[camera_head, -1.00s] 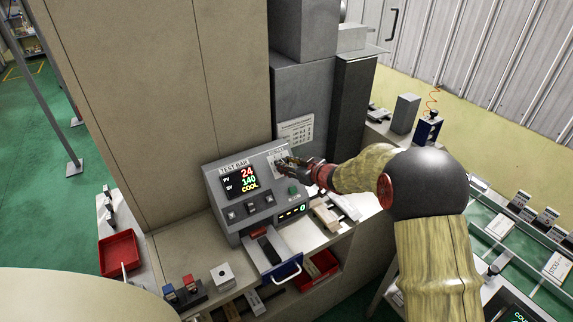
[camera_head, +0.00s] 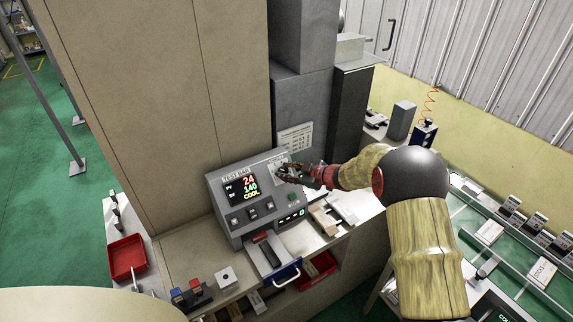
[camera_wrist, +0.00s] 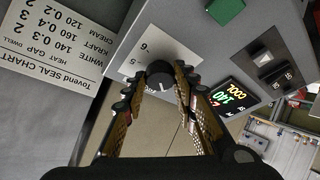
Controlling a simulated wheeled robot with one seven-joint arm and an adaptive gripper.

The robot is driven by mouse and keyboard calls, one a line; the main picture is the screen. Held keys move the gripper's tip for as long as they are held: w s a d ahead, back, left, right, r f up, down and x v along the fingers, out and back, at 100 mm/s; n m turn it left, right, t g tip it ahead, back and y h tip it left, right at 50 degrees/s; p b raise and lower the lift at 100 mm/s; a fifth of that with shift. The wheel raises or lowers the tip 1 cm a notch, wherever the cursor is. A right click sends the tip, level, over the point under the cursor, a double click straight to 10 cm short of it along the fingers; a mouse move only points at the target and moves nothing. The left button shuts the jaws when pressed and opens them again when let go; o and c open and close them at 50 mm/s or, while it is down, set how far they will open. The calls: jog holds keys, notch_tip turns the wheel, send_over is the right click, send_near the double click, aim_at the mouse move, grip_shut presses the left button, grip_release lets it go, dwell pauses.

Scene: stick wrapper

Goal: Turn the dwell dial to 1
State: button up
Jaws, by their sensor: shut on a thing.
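The dwell dial (camera_wrist: 160,75) is a round dark knob on a white scale plate (camera_wrist: 150,50) of the grey test bar machine (camera_head: 225,200). The figures 5 and 6 show on the plate in the wrist view; other figures are hidden. A short light mark shows on the knob. My gripper (camera_wrist: 158,82) has one finger on each side of the knob and is shut on it. In the head view my gripper (camera_head: 287,173) is at the machine's upper right and covers the dial. The display (camera_head: 242,188) reads 24, 140 and COOL.
A seal chart (camera_wrist: 55,45) hangs beside the machine. A red tray (camera_head: 127,257) stands at left.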

jog(key=n+g+p, duration=0.1)
jog(key=n+p, duration=0.1)
jog(key=n+g+p, duration=0.1)
jog(key=n+p, duration=0.1)
jog(key=p, duration=0.1)
jog(key=n+p, duration=0.2)
jog(key=n, duration=0.1)
jog(key=shift+w+r+g, duration=0.15)
jog(key=shift+r+g, duration=0.15)
jog(key=shift+g, duration=0.1)
jog(key=n+g+h+p, duration=0.1)
jog(key=n+p, duration=0.2)
jog(key=shift+f+n+g+h+p, duration=0.1)
jog(key=shift+n+g+h+p, duration=0.35)
jog(key=shift+n+p, duration=1)
jog(key=shift+n, duration=0.25)
jog(key=o, duration=1.1)
jog(key=shift+o, duration=0.2)
jog(key=shift+w, duration=0.1)
